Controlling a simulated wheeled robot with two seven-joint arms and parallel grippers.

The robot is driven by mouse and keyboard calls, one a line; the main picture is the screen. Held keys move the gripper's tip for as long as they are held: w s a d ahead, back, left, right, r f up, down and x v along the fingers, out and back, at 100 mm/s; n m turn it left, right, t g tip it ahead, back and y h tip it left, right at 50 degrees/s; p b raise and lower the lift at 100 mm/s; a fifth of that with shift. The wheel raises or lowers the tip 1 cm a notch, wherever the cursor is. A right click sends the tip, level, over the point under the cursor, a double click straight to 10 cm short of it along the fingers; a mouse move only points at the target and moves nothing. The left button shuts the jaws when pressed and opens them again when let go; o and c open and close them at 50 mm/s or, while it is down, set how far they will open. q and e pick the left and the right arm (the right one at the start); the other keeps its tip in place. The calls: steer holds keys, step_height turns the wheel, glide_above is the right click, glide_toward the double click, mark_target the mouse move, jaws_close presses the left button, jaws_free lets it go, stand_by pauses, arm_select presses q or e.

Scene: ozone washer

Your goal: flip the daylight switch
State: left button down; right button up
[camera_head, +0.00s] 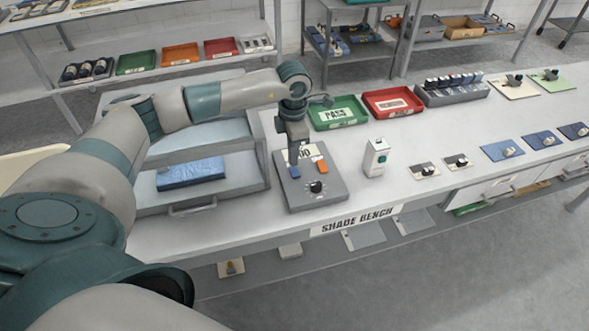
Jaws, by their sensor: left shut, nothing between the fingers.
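My left gripper (294,160) points straight down over a grey control box (322,192) on the bench. It is shut and empty, with its tips at or just above the box's blue button (294,172); I cannot tell whether they touch. The box also has an orange button (322,166), a black knob (316,187) and a display partly hidden by the gripper. No label reading daylight is legible, so I cannot tell which control is the daylight switch. My right gripper is not in view.
A grey cabinet (259,178) with a blue block (190,172) inside stands left of the control box. Green (338,126) and red (393,115) trays lie behind. Several small plates with knobs lie to the right. The front edge reads SHADE BENCH (357,220).

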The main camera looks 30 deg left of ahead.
mark_target(294, 169)
arm_select(q)
steer(key=shift+r+p, duration=0.95)
steer(key=shift+r, duration=1.4)
steer(key=shift+d, duration=0.1)
